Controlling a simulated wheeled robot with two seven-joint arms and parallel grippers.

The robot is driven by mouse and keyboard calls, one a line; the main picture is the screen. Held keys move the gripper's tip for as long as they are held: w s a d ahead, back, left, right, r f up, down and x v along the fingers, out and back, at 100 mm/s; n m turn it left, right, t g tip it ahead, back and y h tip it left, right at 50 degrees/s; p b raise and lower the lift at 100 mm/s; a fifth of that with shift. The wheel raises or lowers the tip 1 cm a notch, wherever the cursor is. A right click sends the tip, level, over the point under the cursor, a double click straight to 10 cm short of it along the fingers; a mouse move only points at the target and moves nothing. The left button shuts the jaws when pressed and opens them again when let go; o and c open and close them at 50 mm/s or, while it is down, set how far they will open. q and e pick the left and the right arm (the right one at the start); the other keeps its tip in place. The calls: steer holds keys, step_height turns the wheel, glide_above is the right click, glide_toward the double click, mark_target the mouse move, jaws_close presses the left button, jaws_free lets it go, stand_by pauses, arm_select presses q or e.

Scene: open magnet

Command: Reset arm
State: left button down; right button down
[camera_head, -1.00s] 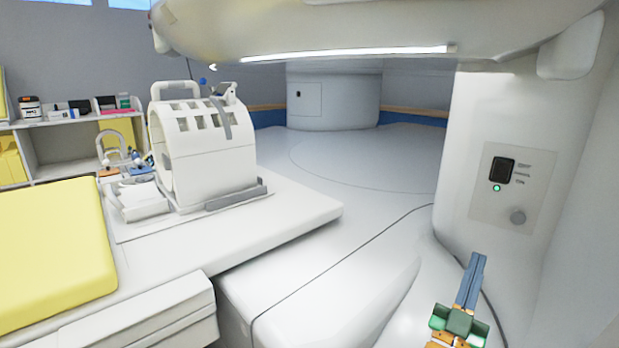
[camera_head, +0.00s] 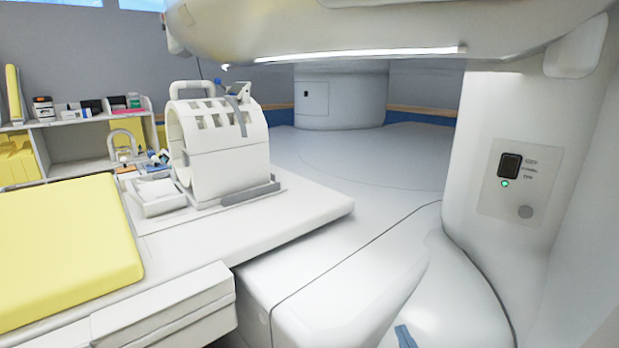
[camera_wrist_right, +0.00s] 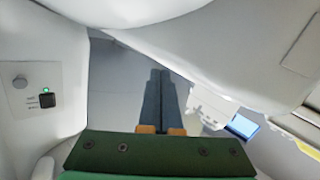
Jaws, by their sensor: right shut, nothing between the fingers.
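My right gripper (camera_head: 405,337) shows only as blue fingertips at the bottom edge of the head view, right of centre. In the right wrist view its two dark blue fingers (camera_wrist_right: 160,100) lie together, shut and empty. The switch panel (camera_head: 519,183) is on the white magnet column at the right, with a black rocker switch and a lit green light. My right gripper is below and to the left of this panel, apart from it. The panel also shows at the left of the right wrist view (camera_wrist_right: 35,92). My left gripper is not in view.
A white patient table (camera_head: 290,220) carries a slotted white coil (camera_head: 215,150). A yellow pad (camera_head: 65,250) lies at the left. Shelves (camera_head: 75,148) with small items stand behind. The magnet's upper part (camera_head: 350,35) overhangs the table. The floor beyond the table is clear.

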steer(key=s+a+f+m+g, duration=0.1)
steer(key=s+f+g, duration=0.65)
steer(key=s, duration=0.55)
steer(key=s+f+g, duration=0.6)
steer(key=s+f, duration=0.3)
steer(key=s, duration=0.3)
step_height(320, 180, down, 16)
steer(key=s+g, duration=0.2)
steer(key=s, duration=0.1)
steer(key=s+d+f+h, duration=0.1)
steer(key=s+d+f, duration=0.1)
steer(key=s+f, duration=0.75)
step_height(320, 180, up, 12)
steer(key=s+p, duration=0.1)
steer(key=p, duration=1.1)
steer(key=shift+s+g, duration=0.35)
steer(key=shift+s, duration=0.05)
steer(key=shift+r, duration=0.1)
